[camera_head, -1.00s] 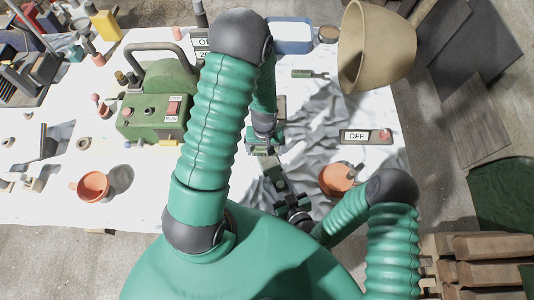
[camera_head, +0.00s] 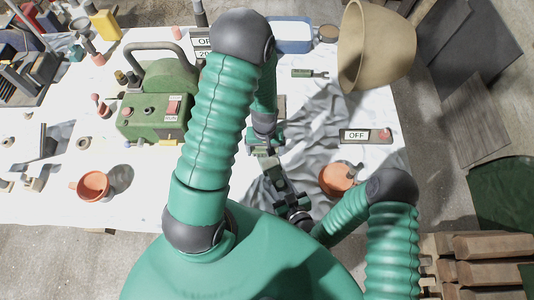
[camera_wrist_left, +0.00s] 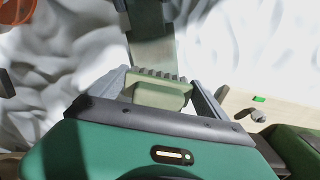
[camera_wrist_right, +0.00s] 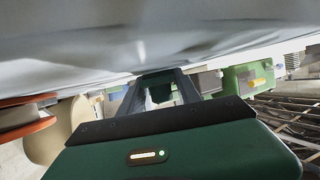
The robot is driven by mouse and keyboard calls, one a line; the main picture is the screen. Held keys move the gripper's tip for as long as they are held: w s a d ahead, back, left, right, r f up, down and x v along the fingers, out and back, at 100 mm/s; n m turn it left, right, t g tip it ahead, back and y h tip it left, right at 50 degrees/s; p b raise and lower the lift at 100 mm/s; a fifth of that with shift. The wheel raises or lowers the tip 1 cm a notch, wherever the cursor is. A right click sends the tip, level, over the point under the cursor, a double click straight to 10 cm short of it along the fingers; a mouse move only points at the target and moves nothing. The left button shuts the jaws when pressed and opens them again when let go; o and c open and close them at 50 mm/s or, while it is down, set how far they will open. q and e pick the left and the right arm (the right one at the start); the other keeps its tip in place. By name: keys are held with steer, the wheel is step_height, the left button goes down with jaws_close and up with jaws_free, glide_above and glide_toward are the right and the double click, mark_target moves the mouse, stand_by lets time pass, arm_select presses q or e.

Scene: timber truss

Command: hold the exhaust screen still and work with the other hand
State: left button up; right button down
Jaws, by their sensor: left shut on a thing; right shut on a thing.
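My left gripper (camera_head: 264,147) is low over the white cloth near the table's middle. In the left wrist view its fingers (camera_wrist_left: 165,88) are shut on a pale green ridged piece (camera_wrist_left: 158,92), perhaps the exhaust screen. A flat grey-green strip (camera_wrist_left: 152,50) extends beyond that piece; whether they are joined is unclear. In the head view a grey-green part (camera_head: 273,178) lies between my two grippers. My right gripper (camera_head: 293,206) is nearer the table's front edge. In the right wrist view its fingers (camera_wrist_right: 160,84) are shut on a small dark piece (camera_wrist_right: 160,92), mostly hidden.
A green machine (camera_head: 152,116) with a switch box stands left of my left arm. An orange pot (camera_head: 336,180) is close right of the grippers, and another orange cup (camera_head: 93,186) is at left. An OFF panel (camera_head: 366,136) and a tan bowl-shaped shade (camera_head: 376,46) are at right.

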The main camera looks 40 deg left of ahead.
arm_select(q)
steer(key=shift+w+a, duration=0.25)
steer(key=shift+a, duration=0.45)
steer(key=shift+r, duration=3.45)
steer(key=shift+f, duration=2.55)
steer(key=shift+f, duration=0.9)
